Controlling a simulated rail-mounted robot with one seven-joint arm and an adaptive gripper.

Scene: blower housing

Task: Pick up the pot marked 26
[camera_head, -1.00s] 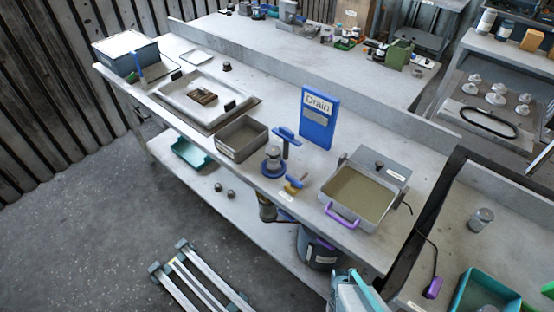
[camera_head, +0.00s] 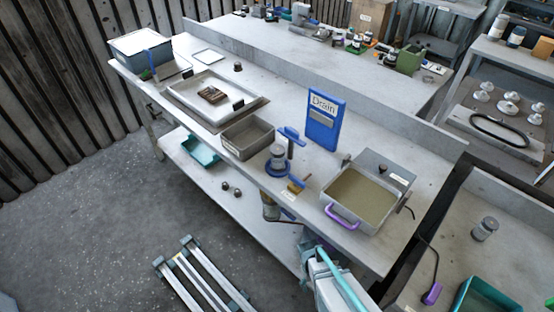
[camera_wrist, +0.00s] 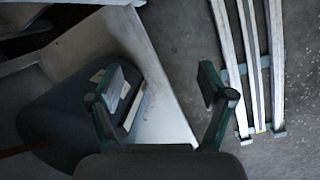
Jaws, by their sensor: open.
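I cannot read the mark 26 on anything, so I cannot tell which thing is the pot. A small grey lidded jar (camera_head: 485,229) stands on the right-hand bench in the head view. Several small containers, too small to read, stand on the back bench (camera_head: 280,35). My gripper (camera_wrist: 160,88) is open and empty in the wrist view. It points down over the lower shelf edge and the floor. A dark rounded vessel (camera_wrist: 55,120) with a pale label lies behind its left finger. In the head view the gripper itself cannot be made out.
The main bench holds a blue Drain sign (camera_head: 324,118), a grey bin (camera_head: 246,137), a blue-based stand (camera_head: 278,165) and a bath with a purple handle (camera_head: 358,198). Metal rails (camera_head: 200,275) lie on the floor. A teal tray (camera_head: 485,297) is at lower right.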

